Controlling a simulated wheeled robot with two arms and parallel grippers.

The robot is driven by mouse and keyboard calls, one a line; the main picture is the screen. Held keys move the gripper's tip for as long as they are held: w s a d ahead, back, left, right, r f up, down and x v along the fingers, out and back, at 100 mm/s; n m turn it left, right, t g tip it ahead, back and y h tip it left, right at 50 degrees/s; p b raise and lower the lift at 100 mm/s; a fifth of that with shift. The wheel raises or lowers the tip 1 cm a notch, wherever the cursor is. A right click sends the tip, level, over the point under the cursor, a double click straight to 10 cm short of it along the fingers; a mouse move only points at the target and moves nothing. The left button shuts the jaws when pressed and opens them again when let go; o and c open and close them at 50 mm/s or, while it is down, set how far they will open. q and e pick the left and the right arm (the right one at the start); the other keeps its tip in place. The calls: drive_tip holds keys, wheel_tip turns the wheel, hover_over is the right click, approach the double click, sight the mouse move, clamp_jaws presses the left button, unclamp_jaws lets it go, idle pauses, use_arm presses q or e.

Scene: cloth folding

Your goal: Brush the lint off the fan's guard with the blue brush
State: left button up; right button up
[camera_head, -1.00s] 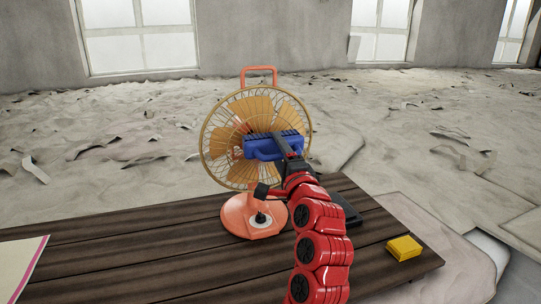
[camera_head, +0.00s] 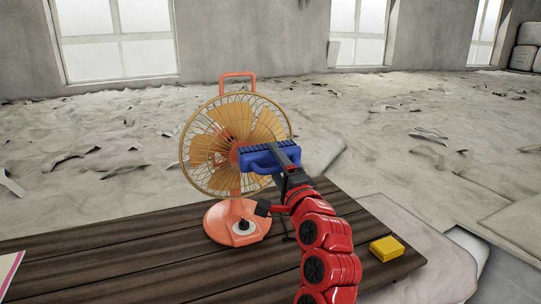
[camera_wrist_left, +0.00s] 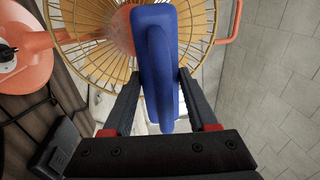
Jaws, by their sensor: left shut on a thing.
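The orange fan (camera_head: 238,222) stands upright on the dark wooden table, its round wire guard (camera_head: 210,150) facing me. My left gripper (camera_head: 287,158) is shut on the blue brush (camera_head: 262,157) and holds it in front of the guard's right part. In the left wrist view the blue brush (camera_wrist_left: 156,60) sits between the two black fingers, with the guard (camera_wrist_left: 100,55) behind it. I cannot tell whether the bristles touch the wires. No lint can be made out on the guard at this size. My right gripper is not in view.
A yellow block (camera_head: 386,248) lies near the right end of the wooden table (camera_head: 130,250). A pale sheet with a pink edge (camera_head: 8,268) shows at the left. The table's left-middle is clear.

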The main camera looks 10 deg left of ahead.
use_arm(q)
drive_tip(key=shift+v, duration=1.05)
drive_tip(key=shift+s+r, duration=0.1)
drive_tip(key=shift+r, duration=0.05)
drive_tip(key=v, duration=0.2)
drive_tip(key=p+v, duration=0.1)
drive_tip(key=shift+r, duration=0.2)
drive_tip(key=shift+d+f, duration=0.1)
